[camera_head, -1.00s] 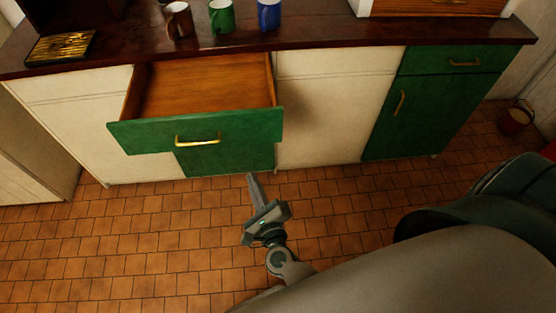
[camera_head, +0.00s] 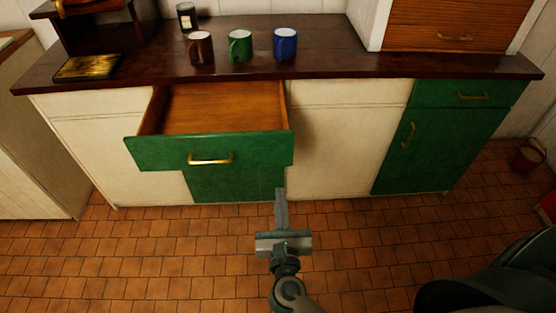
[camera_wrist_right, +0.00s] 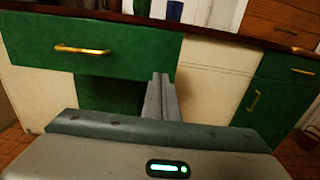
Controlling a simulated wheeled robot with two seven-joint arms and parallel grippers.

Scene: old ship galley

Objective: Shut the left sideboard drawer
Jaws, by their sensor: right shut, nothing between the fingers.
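The left sideboard drawer (camera_head: 258,150) has a green front with a brass handle (camera_head: 210,160) and is pulled well out. Its wooden inside (camera_head: 215,108) looks empty. My right gripper (camera_head: 280,192) is shut and empty, in front of the sideboard, near and below the right end of the drawer front. In the right wrist view the shut fingers (camera_wrist_right: 162,78) point forward beside the right edge of the drawer front (camera_wrist_right: 130,50). I cannot tell whether they touch it. My left gripper is not in view.
The dark sideboard top (camera_head: 330,62) holds a brown mug (camera_head: 200,48), a green mug (camera_head: 240,46) and a blue mug (camera_head: 285,45). A second, green drawer (camera_head: 440,95) at the right is shut. The tiled floor (camera_head: 170,250) in front is clear. A bucket (camera_head: 527,158) stands at the far right.

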